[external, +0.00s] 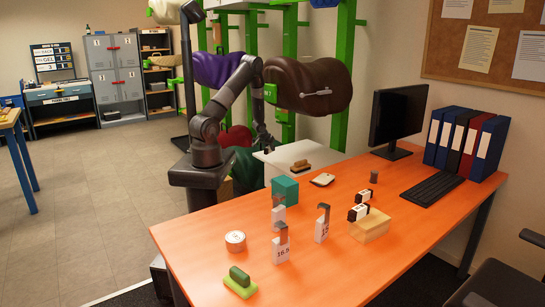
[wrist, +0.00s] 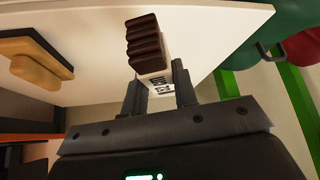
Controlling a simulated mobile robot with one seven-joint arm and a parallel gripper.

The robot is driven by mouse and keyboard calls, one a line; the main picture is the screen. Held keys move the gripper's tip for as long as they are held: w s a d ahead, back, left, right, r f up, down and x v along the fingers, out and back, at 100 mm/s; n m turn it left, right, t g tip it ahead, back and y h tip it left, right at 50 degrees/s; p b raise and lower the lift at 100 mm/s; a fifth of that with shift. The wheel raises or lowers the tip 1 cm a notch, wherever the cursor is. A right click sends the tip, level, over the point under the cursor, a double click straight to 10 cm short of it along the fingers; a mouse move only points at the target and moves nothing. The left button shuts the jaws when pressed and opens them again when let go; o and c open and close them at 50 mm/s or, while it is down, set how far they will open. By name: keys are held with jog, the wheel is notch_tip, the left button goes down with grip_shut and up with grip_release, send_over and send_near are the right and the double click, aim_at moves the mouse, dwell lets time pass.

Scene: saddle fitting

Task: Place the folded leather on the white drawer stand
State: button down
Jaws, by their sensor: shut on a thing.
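My gripper (wrist: 157,80) is shut on the folded leather (wrist: 144,42), a dark brown ridged piece with a white lettered label at the end between the fingers. In the wrist view the leather overlaps the white top of the drawer stand (wrist: 208,28); I cannot tell whether it touches. In the external view the white drawer stand (external: 282,155) is beyond the orange table's far left corner. My gripper (external: 265,147) is at the stand's left side there, and the leather is too small to make out clearly.
A wooden-backed brush-like thing (external: 300,166) lies on the stand; it also shows in the wrist view (wrist: 38,62). A teal box (external: 285,189) and a small white item (external: 322,180) are near on the orange table (external: 330,260). A brown saddle (external: 310,85) hangs behind.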

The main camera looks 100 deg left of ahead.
jog(key=shift+n, duration=0.3)
jog(key=s+a+f, duration=0.1)
jog(key=a, duration=0.1)
jog(key=s+a, duration=0.2)
jog(key=s+a+f, duration=0.1)
jog(key=a, duration=0.2)
jog(key=shift+s+f, duration=0.2)
jog(key=shift+f, duration=0.1)
jog(key=a, duration=0.1)
jog(key=a+f, duration=0.1)
jog(key=a, duration=0.1)
jog(key=shift+s+a+f, duration=0.1)
jog(key=shift+a+f, duration=0.05)
jog(key=shift+f, duration=0.1)
jog(key=shift+m+t, duration=0.3)
jog(key=shift+m, duration=0.5)
jog(key=w+a, duration=0.1)
jog(key=w+a+f, duration=0.1)
jog(key=w+a, duration=0.1)
jog(key=shift+w+f, duration=0.15)
jog(key=w+a+m, duration=0.1)
jog(key=w, duration=0.1)
jog(key=w+a+m+h, duration=0.1)
jog(key=w, duration=0.2)
jog(key=w+a+t, duration=0.1)
jog(key=w, duration=0.2)
jog(key=shift+w+m, duration=0.1)
jog(key=shift+m, duration=0.3)
jog(key=shift+w+f, duration=0.1)
jog(key=shift+f, duration=1.3)
